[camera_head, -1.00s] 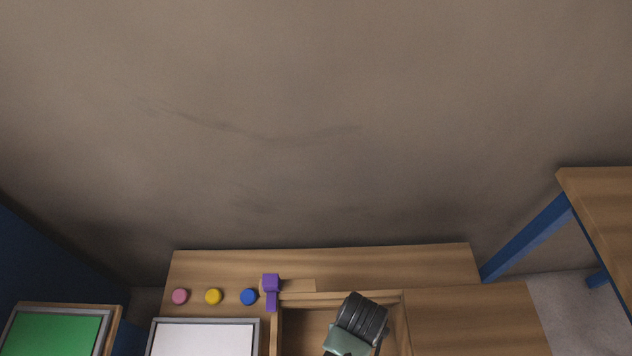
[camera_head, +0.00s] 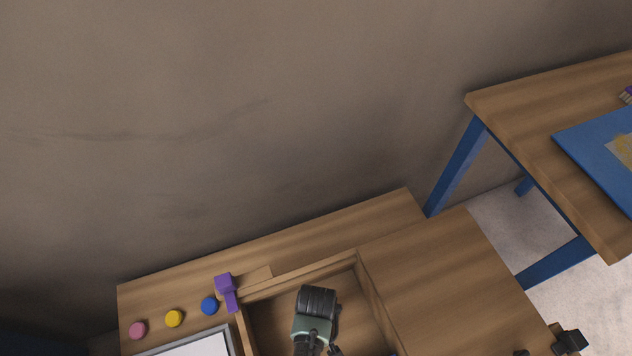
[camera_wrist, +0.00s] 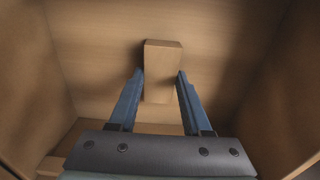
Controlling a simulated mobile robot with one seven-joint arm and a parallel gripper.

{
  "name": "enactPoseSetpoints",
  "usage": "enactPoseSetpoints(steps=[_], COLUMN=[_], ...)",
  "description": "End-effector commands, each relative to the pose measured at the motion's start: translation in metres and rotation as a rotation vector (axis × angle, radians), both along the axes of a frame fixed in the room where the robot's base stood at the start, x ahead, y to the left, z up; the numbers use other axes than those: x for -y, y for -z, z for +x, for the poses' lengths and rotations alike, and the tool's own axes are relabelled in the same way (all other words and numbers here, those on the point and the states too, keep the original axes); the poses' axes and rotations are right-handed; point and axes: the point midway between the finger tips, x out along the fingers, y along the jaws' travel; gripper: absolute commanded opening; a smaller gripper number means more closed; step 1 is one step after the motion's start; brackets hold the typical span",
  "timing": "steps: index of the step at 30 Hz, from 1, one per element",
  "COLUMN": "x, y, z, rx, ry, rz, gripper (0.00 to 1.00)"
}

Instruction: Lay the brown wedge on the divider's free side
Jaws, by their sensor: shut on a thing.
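The brown wedge (camera_wrist: 163,62) shows in the wrist view as a plain wooden block between my two blue fingers. My gripper (camera_wrist: 160,74) is shut on it, inside a wooden box (camera_wrist: 225,60) with walls on both sides. I cannot tell whether the wedge touches the box floor. In the head view my arm reaches down into the open wooden box (camera_head: 365,290), and my fingers and the wedge are hidden there. I cannot make out a divider for certain in either view.
Pink (camera_head: 138,331), yellow (camera_head: 174,318) and blue (camera_head: 209,306) round buttons and a purple piece (camera_head: 227,292) sit left of the box. A white panel (camera_head: 195,346) lies in front of them. A separate table (camera_head: 540,110) at the right carries a blue board (camera_head: 600,150).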

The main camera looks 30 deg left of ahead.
Motion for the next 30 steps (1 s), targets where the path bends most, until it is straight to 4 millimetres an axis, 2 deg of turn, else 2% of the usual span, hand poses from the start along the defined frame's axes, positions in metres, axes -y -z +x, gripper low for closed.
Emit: enactPoseSetpoints(steps=[5, 6, 11, 19, 23, 26, 30], x=[0.0, 0.0, 0.0, 0.0, 0.0, 0.0, 0.0], y=[0.003, 0.004, 0.003, 0.002, -0.007, -0.023, -0.054], z=[0.0, 0.0, 0.0, 0.0, 0.0, 0.0, 0.001], rx=[0.0, 0.0, 0.0, 0.0, 0.001, 0.002, 0.004], ry=[0.0, 0.0, 0.0, 0.0, 0.0, 0.0, 0.0], rz=[0.0, 0.0, 0.0, 0.0, 0.0, 0.001, 0.002], gripper=[0.0, 0.51, 0.79, 0.79, 0.79, 0.79, 0.79])
